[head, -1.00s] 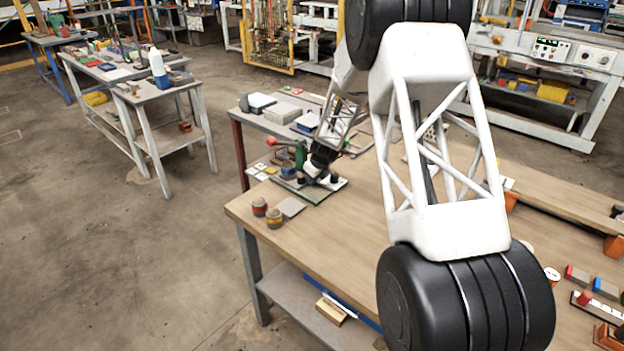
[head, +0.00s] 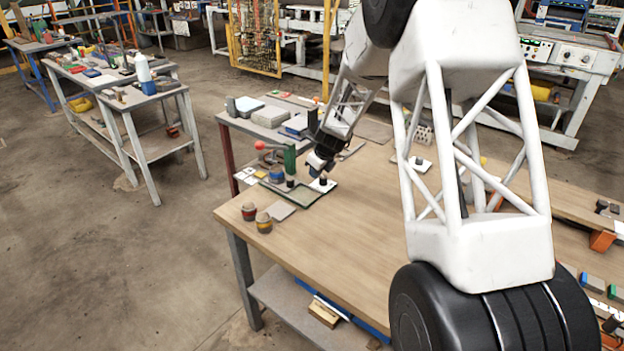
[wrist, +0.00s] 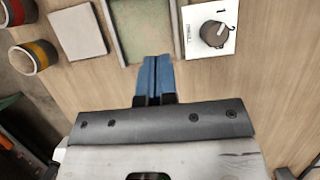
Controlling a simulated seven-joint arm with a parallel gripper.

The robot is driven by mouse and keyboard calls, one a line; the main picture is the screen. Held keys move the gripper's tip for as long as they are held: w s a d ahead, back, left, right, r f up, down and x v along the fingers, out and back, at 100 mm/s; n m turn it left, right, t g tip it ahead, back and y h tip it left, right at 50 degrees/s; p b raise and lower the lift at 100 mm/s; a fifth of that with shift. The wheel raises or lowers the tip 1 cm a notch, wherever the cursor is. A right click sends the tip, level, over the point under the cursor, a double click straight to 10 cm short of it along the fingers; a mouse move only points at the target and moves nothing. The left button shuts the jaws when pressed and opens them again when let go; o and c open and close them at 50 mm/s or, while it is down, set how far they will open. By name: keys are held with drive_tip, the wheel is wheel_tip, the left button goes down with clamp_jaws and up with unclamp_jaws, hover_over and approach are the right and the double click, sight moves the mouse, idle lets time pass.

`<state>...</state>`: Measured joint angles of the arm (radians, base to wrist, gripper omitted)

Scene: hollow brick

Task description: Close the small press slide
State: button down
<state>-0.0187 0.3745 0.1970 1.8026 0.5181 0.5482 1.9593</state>
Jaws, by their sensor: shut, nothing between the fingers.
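The small press stands on the table's left part in the head view, with a green column (head: 290,158) and a red ball lever end (head: 261,145). Its flat green tray with a pale rim (head: 303,199) lies in front of the column; its near part shows in the wrist view (wrist: 143,25). Which part is the slide I cannot tell for sure. My gripper (head: 315,172) is beside the press, close to a white plate with a dark knob (head: 323,185). In the wrist view my blue fingers (wrist: 156,60) are together and empty, their tips at the tray's near edge; contact is unclear.
The white knob plate (wrist: 212,28) is right of my fingers. Two banded round pots (head: 256,217) and a grey square plate (head: 280,210) lie left. Boxes (head: 270,116) stand behind the press. The wooden table (head: 335,245) is clear in front.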

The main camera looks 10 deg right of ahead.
drive_tip(key=shift+v, duration=1.15)
drive_tip(key=s+d+r+n+h, duration=0.1)
drive_tip(key=s+r+n, duration=0.7)
drive_tip(key=s, duration=0.5)
drive_tip(key=s+d+r+n, duration=0.1)
drive_tip(key=s+r+n, duration=0.4)
drive_tip(key=s+r, duration=0.7)
drive_tip(key=s+d+n+h, duration=0.2)
drive_tip(key=s+n, duration=1.1)
drive_tip(key=s, duration=1.8)
drive_tip(key=shift+d+n+g, duration=0.3)
drive_tip(key=shift+d+n, duration=0.1)
drive_tip(key=shift+d, duration=0.6)
